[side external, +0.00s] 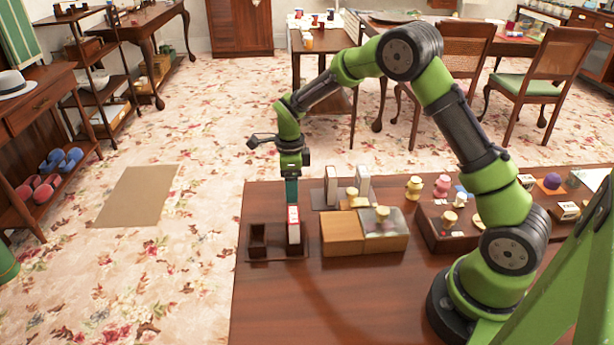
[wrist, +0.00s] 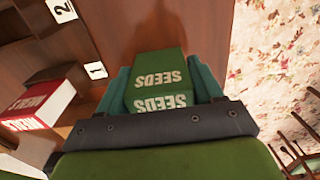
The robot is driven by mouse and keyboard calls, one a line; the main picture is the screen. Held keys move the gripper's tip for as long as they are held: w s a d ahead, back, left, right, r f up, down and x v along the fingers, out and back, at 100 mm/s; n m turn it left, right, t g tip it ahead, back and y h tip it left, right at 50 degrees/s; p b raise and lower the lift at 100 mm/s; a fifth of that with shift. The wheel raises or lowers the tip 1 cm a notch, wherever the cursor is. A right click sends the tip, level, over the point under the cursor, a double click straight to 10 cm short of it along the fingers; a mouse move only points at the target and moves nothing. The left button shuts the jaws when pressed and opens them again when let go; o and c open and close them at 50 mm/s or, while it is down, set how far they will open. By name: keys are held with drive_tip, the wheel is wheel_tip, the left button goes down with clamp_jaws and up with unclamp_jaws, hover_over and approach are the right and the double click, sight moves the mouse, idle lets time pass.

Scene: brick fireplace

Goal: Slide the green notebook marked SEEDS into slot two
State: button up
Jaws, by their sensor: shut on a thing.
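My gripper (side external: 291,192) points down above the back of the dark wooden slotted rack (side external: 257,255) in the side view. In the wrist view its teal fingers (wrist: 160,88) are shut on the green notebook (wrist: 155,66), which has SEEDS in white letters upside down. The notebook is hard to separate from the fingers in the side view. White tags marked 2 (wrist: 62,10) and 1 (wrist: 96,70) show at the upper left of the wrist view. I cannot tell whether the notebook touches the rack.
A red-and-white book (side external: 293,228) stands at the rack's right part, and shows in the wrist view (wrist: 42,102). A light wooden box (side external: 342,235) is right of the rack. A tray of small objects (side external: 440,235) is farther right. The table front is clear.

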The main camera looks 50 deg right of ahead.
drive_tip(key=r, duration=0.6)
drive_tip(key=a+r, duration=0.1)
drive_tip(key=r, duration=0.2)
drive_tip(key=shift+r, duration=0.35)
drive_tip(key=s+a, duration=0.2)
drive_tip(key=a, duration=0.5)
drive_tip(key=s+a+r, duration=0.1)
drive_tip(key=s+a, duration=0.1)
drive_tip(key=a, duration=0.6)
drive_tip(key=shift+s, duration=0.25)
drive_tip(key=shift+f, duration=0.1)
drive_tip(key=shift+f, duration=2.85)
drive_tip(key=shift+f, duration=1.9)
drive_tip(key=o, duration=1.1)
drive_tip(key=shift+o, duration=0.2)
